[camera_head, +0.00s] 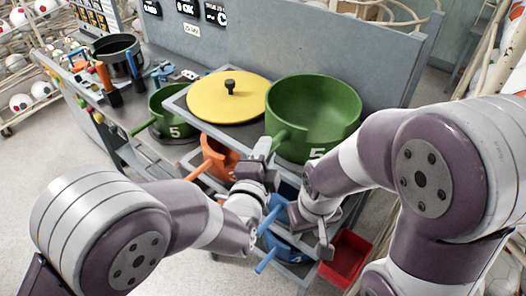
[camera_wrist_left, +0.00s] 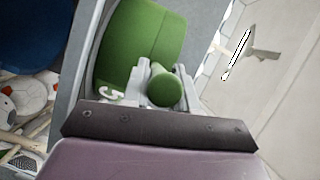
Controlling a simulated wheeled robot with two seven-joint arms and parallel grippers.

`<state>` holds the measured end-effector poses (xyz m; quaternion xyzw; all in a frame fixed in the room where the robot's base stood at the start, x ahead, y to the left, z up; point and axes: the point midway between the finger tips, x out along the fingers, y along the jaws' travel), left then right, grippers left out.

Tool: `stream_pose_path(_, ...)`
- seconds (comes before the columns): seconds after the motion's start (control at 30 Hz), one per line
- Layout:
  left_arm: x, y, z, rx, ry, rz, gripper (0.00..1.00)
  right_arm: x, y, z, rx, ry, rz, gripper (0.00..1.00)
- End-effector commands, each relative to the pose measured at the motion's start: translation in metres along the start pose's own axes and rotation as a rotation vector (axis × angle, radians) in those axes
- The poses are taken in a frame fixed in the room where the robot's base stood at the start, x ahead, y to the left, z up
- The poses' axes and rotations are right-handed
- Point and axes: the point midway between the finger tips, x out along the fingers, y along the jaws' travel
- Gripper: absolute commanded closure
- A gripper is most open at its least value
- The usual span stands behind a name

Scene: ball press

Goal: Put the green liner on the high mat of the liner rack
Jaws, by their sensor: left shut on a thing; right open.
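The large green liner (camera_head: 315,105), a pot marked 5, is upright at the right end of the rack's top grey shelf (camera_head: 197,122). I cannot tell whether it rests on the shelf or is just above it. My left gripper (camera_head: 264,148) is shut on its handle; the liner (camera_wrist_left: 150,35) and handle end (camera_wrist_left: 167,92) also show in the left wrist view, between the fingers (camera_wrist_left: 162,72). My right gripper (camera_head: 323,245) is open beside the rack's lower shelves, partly hidden by its own wrist. Any mat under the liner is hidden.
A yellow lid (camera_head: 225,98) with a black knob lies left of the liner. A smaller green pot (camera_head: 165,108) stands on the bench. Orange (camera_head: 216,158) and blue (camera_head: 284,246) pots sit on lower shelves. A red bin (camera_head: 346,258) is at lower right; a grey panel (camera_head: 300,45) stands behind.

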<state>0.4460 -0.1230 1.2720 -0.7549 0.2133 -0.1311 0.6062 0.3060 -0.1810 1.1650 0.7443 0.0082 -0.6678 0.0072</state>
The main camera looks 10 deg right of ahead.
Motion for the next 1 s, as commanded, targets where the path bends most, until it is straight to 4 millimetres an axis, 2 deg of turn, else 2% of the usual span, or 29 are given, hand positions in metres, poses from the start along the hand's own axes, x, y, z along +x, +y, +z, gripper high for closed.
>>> stream_pose_path(0.03, -0.001, 0.002, 0.001, 0.001, -0.002, 0.008, 0.66, -0.001, 0.0, 0.0, 0.0, 0.0, 0.0, 0.57)
stream_pose_path(0.1, -0.001, 0.002, 0.001, 0.001, -0.002, 0.008, 0.47, -0.001, 0.0, 0.0, 0.0, 0.0, 0.0, 0.57)
stream_pose_path(0.37, -0.001, 0.002, 0.001, 0.001, -0.001, 0.007, 0.47, -0.001, 0.0, 0.0, 0.0, 0.0, 0.0, 0.57)
stream_pose_path(0.47, -0.007, 0.002, 0.0, 0.001, 0.0, 0.006, 0.47, 0.003, 0.0, 0.001, 0.0, 0.0, 0.0, 0.57)
stream_pose_path(0.57, -0.024, 0.004, 0.0, 0.001, 0.001, 0.007, 0.47, 0.009, 0.0, 0.001, 0.0, 0.0, 0.0, 0.57)
stream_pose_path(0.8, -0.085, 0.003, -0.001, 0.0, 0.004, 0.006, 0.47, 0.024, 0.0, 0.003, 0.0, 0.0, 0.0, 0.57)
stream_pose_path(1.0, -0.116, 0.001, 0.0, 0.0, 0.001, 0.006, 0.47, 0.027, 0.0, 0.004, 0.0, 0.0, 0.0, 0.57)
